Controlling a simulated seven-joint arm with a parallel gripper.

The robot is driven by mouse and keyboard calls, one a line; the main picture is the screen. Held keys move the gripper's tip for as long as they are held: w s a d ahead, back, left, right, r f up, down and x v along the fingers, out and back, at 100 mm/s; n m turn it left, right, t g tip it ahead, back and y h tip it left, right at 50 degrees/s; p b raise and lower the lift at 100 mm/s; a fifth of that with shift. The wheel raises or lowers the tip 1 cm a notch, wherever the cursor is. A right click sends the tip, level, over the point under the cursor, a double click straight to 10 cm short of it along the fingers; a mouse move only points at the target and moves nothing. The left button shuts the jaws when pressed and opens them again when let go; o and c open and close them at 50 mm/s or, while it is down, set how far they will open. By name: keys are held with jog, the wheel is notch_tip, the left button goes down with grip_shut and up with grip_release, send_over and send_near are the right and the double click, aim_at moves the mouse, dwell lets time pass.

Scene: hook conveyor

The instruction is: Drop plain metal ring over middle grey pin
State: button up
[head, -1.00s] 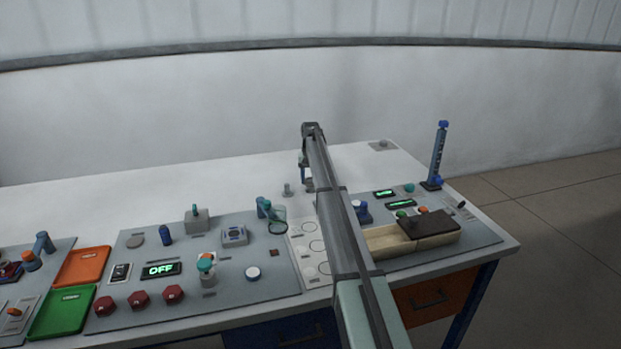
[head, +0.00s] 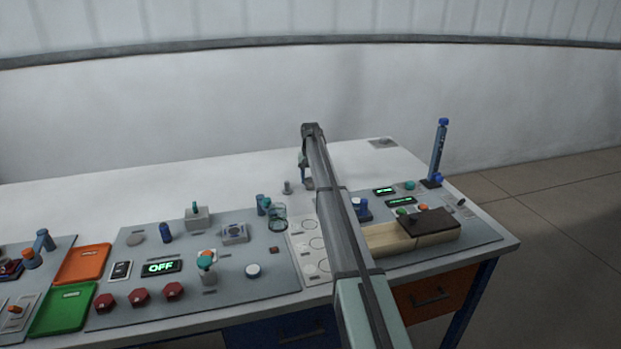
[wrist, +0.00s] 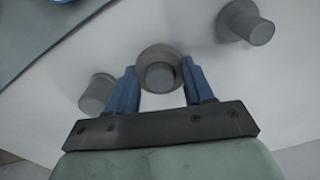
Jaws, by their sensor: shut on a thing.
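In the wrist view, my gripper (wrist: 160,80) has its two blue fingers closed on opposite sides of a plain grey metal ring (wrist: 148,56). The top of the middle grey pin (wrist: 160,77) shows inside the ring's outline, so the ring looks to be around the pin; its height on the pin is unclear. A second grey pin (wrist: 98,93) stands to the left and a third (wrist: 260,32) at the upper right. In the head view, my gripper (head: 304,178) is low over the white table, next to a grey pin (head: 287,188); the ring cannot be made out there.
The white table (head: 240,180) is clear behind the pins. A blue post (head: 439,150) stands at the right. My arm hides part of the table.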

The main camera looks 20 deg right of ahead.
aim_at(310, 178)
jog(key=shift+f, duration=0.5)
dwell(0.4)
dwell(0.5)
jog(key=o, duration=1.5)
jog(key=shift+r, duration=4.6)
